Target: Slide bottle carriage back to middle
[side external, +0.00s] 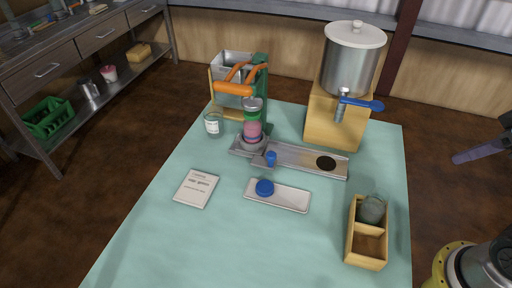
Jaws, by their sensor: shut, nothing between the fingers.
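The bottle carriage (248,149) is a grey metal block at the left end of a metal rail (295,157). A bottle (252,130) with pink contents stands upright on it. A blue knob (271,158) stands at the carriage's right front. The bottle is under a green press (262,75) with an orange handle (233,89), which partly hides its top. The rail's middle and right are empty, with a dark round spot (326,163) near the right end. My gripper (456,159) is partly in view at the right edge, shut and empty, well away from the carriage.
A steel tank (352,60) with a blue-handled tap (360,103) stands on a wooden block behind the rail. A white tray with a blue lid (264,187), a card (197,188), a glass jar (213,125) and a wooden box (354,246) surround it. The table's front left is clear.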

